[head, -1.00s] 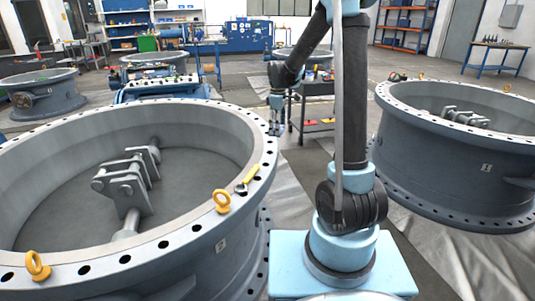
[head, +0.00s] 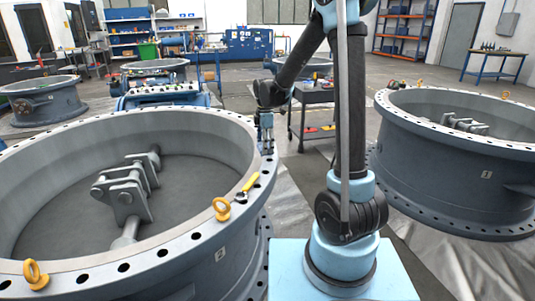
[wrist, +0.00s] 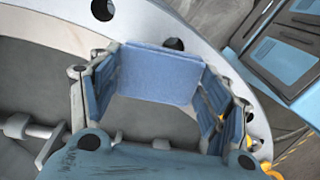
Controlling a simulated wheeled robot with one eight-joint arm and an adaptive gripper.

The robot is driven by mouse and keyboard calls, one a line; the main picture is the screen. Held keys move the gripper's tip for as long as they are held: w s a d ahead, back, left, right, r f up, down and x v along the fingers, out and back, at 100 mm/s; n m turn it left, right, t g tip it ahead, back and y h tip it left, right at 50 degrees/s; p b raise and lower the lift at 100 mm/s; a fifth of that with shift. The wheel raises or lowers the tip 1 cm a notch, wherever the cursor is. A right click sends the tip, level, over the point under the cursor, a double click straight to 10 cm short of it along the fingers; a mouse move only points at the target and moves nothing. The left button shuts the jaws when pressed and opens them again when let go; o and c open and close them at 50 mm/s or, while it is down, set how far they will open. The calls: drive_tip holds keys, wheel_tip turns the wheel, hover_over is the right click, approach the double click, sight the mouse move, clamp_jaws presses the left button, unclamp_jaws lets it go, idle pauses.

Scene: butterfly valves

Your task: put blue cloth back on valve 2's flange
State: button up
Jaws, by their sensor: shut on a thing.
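The blue cloth (wrist: 158,73) is a flat, folded rectangle between the two fingers of my gripper (wrist: 160,100) in the wrist view. My gripper is shut on it. Behind the cloth lies the pale flange (wrist: 235,72) of a valve, with dark bolt holes. In the head view my gripper (head: 267,147) is at the far right part of the rim of the large grey left valve (head: 235,262). Its number plate (head: 221,253) is small and seems to read 2. I cannot tell whether the cloth touches the flange. The cloth is not clear in the head view.
A yellow-handled tool (head: 248,184) and yellow lifting eyes (head: 222,210) are on the left valve's flange. Another large valve (head: 440,165) stands at the right. A dark tool cart (head: 313,95) stands behind my arm.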

drive_tip(key=shift+f, duration=1.8)
drive_tip(key=shift+f, duration=0.1)
drive_tip(key=o, duration=1.1)
